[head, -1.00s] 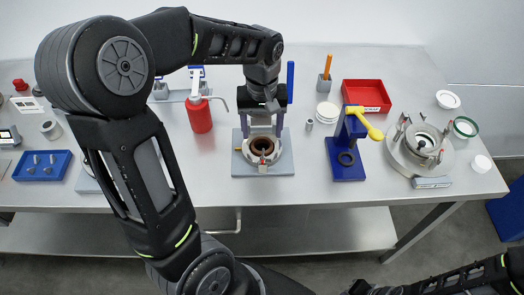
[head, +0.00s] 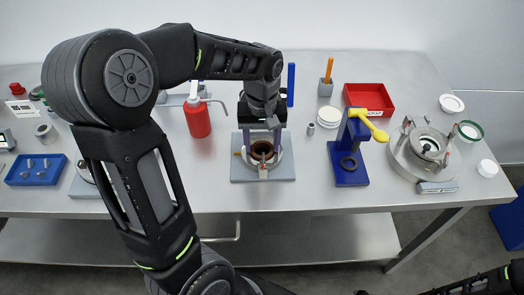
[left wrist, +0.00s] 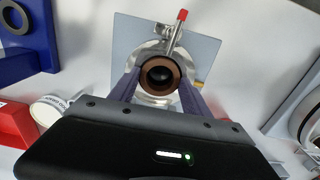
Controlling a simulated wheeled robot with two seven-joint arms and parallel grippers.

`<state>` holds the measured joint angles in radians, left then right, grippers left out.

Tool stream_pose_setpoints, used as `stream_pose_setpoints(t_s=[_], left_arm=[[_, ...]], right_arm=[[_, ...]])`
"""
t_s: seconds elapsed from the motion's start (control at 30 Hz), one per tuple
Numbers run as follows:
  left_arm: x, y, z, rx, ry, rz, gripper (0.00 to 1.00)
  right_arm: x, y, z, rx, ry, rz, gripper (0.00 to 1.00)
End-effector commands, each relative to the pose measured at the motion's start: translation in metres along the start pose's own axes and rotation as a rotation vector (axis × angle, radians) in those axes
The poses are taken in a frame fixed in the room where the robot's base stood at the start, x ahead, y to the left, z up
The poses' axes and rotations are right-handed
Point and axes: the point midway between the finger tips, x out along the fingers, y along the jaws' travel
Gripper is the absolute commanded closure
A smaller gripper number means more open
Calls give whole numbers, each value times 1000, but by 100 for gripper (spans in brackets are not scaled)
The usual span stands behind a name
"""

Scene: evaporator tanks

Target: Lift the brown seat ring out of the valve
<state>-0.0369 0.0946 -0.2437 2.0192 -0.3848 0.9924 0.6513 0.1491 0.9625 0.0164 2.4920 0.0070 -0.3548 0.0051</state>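The brown seat ring (head: 262,150) sits in the round metal valve body (head: 274,163) on a grey plate (head: 240,174). In the left wrist view the ring (left wrist: 148,76) shows as a brown band around a dark bore. My left gripper (head: 262,144) points down over the valve. My right gripper is out of view.
A red bottle (head: 198,119) stands left of the valve. A round metal fixture (head: 402,160) stands at far right.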

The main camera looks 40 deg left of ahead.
Motion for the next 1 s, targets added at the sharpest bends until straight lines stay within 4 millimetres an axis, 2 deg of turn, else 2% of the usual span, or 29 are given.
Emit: stream_pose_setpoints(t_s=[0.03, 0.33, 0.57, 1.0], left_arm=[[0, 0, 0, 0, 0, 0, 61], [0, 0, 0, 0, 0, 0, 85], [-5, 0, 0, 0, 1, 1, 85], [-29, 0, 0, 0, 1, 1, 85]], right_arm=[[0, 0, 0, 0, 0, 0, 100], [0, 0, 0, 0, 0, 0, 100], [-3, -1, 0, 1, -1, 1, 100], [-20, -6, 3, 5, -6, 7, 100]])
